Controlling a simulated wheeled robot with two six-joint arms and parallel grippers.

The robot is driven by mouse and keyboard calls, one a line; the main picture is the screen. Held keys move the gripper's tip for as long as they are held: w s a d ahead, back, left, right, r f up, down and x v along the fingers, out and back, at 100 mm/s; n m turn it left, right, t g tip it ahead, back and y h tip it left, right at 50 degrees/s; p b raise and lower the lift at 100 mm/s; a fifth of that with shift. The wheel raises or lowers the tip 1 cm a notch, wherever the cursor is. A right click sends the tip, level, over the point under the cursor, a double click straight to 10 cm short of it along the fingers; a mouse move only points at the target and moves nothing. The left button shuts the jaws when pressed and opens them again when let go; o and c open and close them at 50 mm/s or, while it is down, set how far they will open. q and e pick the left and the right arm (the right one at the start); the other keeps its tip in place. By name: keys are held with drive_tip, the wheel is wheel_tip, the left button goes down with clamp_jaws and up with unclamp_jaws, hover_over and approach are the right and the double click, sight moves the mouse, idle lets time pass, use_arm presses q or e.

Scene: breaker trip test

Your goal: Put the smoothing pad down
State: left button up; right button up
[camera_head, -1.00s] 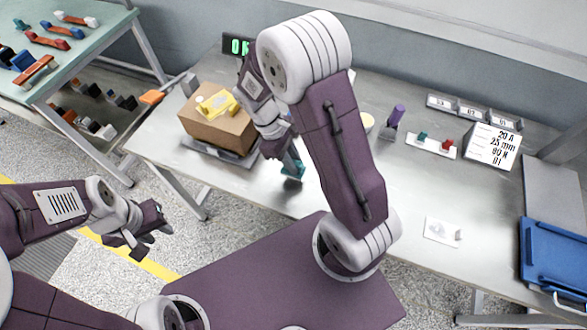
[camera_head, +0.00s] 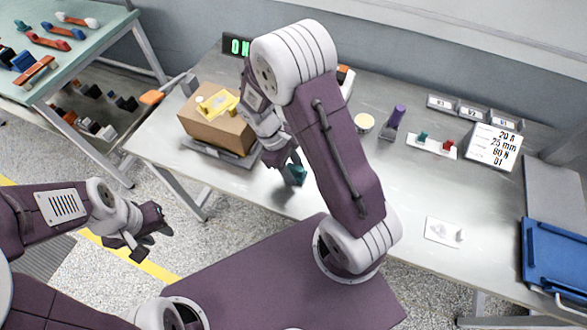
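The teal piece, which I take to be the smoothing pad (camera_head: 296,174), is at the tip of my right gripper (camera_head: 284,158). The gripper looks shut on it, though the arm partly hides the grip. The pad appears held above the grey table (camera_head: 245,195), with a dark shadow on the table below it. My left gripper (camera_head: 147,234) is off the table at the left, open and empty.
A cardboard box (camera_head: 215,130) with a yellow item (camera_head: 217,104) on top stands left of my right gripper. A purple-handled tool (camera_head: 395,120), a small white tray (camera_head: 431,146), a printed card (camera_head: 493,146) and a blue tray (camera_head: 555,260) are to the right.

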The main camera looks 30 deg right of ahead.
drive_tip(key=shift+r, duration=0.3)
drive_tip(key=p+v, duration=0.2)
drive_tip(key=v, duration=1)
drive_tip(key=s+f+m+t+y, duration=0.3)
drive_tip(key=s+m+t, duration=0.1)
drive_tip(key=s+m, duration=0.3)
drive_tip(key=shift+s+d+m+t, duration=0.25)
drive_tip(key=shift+d+m+t, duration=0.1)
drive_tip(key=shift+m, duration=0.45)
